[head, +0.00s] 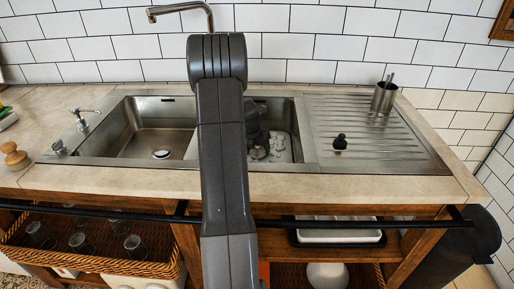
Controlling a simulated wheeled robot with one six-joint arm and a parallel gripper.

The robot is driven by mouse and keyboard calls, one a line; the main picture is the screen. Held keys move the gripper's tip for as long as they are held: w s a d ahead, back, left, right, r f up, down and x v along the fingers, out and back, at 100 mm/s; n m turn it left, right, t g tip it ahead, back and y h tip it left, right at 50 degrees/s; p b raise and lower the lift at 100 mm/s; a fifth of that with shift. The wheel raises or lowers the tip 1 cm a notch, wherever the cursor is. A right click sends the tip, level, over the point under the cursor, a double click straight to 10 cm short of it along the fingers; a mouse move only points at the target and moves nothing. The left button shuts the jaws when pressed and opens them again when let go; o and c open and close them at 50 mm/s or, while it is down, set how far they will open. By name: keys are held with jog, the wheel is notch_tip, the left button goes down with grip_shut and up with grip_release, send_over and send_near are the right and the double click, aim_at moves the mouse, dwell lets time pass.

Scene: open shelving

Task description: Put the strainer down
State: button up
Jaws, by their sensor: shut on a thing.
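My gripper (257,140) is partly hidden behind my own arm, which runs up the middle of the head view. Its dark end shows just right of the arm, over the right sink basin (303,120). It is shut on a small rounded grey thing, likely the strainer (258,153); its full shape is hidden. A pale, bumpy piece (282,148) lies in the basin beside it. I cannot tell whether the strainer touches it.
The left basin (150,133) looks empty apart from its drain. A ribbed drainboard (385,150) on the right bears a metal cup (384,98) with utensils and a small black-topped item (340,142). A faucet (180,8) rises behind. A dark rail (330,224) runs along the front.

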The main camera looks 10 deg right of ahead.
jog(key=shift+f, duration=0.65)
jog(key=o, duration=0.9)
jog(key=shift+o, duration=0.2)
jog(key=shift+r, duration=0.1)
jog(key=shift+a+r, duration=0.1)
jog(key=shift+r, duration=0.15)
jog(key=p+v, duration=0.1)
jog(key=v, duration=1.1)
jog(key=shift+r+p, duration=0.3)
jog(key=shift+p, duration=0.05)
jog(key=shift+w+f, duration=0.1)
